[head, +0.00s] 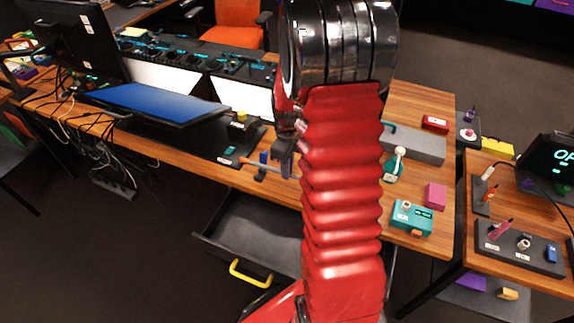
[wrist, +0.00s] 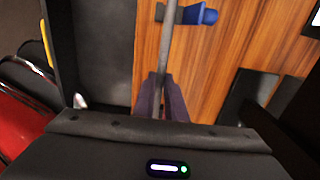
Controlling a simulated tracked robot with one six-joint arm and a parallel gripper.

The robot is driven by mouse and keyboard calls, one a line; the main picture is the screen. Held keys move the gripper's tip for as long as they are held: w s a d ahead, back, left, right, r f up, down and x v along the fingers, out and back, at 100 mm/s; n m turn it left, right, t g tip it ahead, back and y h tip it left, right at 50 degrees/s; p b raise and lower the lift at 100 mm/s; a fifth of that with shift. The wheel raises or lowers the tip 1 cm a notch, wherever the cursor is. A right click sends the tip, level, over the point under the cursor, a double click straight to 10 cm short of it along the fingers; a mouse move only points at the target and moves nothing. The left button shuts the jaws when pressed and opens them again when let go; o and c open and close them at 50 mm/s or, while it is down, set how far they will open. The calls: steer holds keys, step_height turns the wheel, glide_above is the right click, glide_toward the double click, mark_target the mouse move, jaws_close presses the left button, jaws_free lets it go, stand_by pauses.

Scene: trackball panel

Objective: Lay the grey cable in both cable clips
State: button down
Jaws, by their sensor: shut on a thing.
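The grey cable (wrist: 171,45) runs straight up the wrist view from between the fingers of my gripper (wrist: 161,95), which is shut on it. In the head view the cable (head: 268,167) has an orange end at its left, and my gripper (head: 284,160) is at its right part. A blue cable clip (wrist: 197,14) lies beyond the fingertips, with parts on both sides of the cable; it also shows in the head view (head: 263,157). I cannot tell whether the cable is seated in it or just above it. I cannot make out a second clip; my arm covers part of the desk.
The wooden desk (head: 281,190) has an open drawer (head: 255,225) with a yellow handle below its front edge. A blue sloped panel (head: 150,103) stands left of the clip. A teal box (head: 411,216) and pink block (head: 436,195) lie right of my arm.

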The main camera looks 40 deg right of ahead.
steer(key=shift+f, duration=2.35)
steer(key=c, duration=1.7)
jaws_free()
step_height(320, 180, up, 14)
steer(key=shift+f, duration=0.15)
steer(key=shift+n, duration=0.3)
